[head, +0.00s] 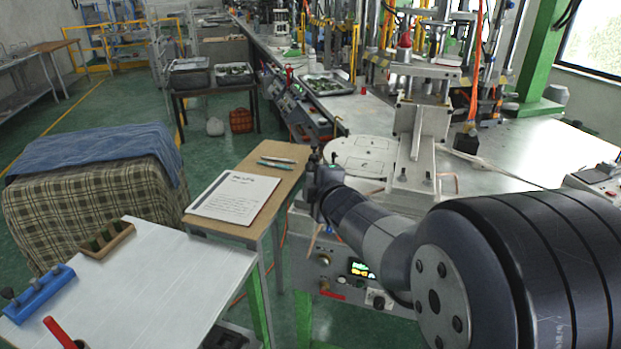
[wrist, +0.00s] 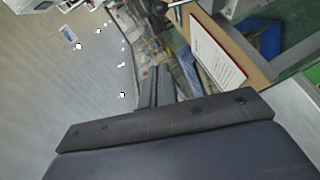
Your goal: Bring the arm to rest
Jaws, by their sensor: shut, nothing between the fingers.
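My arm reaches in from the right of the head view, over the front of the wax injection machine (head: 352,270). My gripper (head: 322,172) is at the end of the arm, between the small wooden table (head: 262,205) and the machine's round plate (head: 360,153). It is small and dark there. In the wrist view my gripper (wrist: 158,86) shows as narrow dark fingers close together, shut with nothing between them. The wrist view is turned on its side. The machine's front is partly hidden by my arm.
A printed sheet (head: 235,196) and pens (head: 278,162) lie on the wooden table. A white table (head: 160,275) holds a blue rack (head: 38,292) and a wooden rack (head: 107,240). A cloth-covered stack (head: 95,195) stands behind. Green floor (head: 225,128) is free at the back left.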

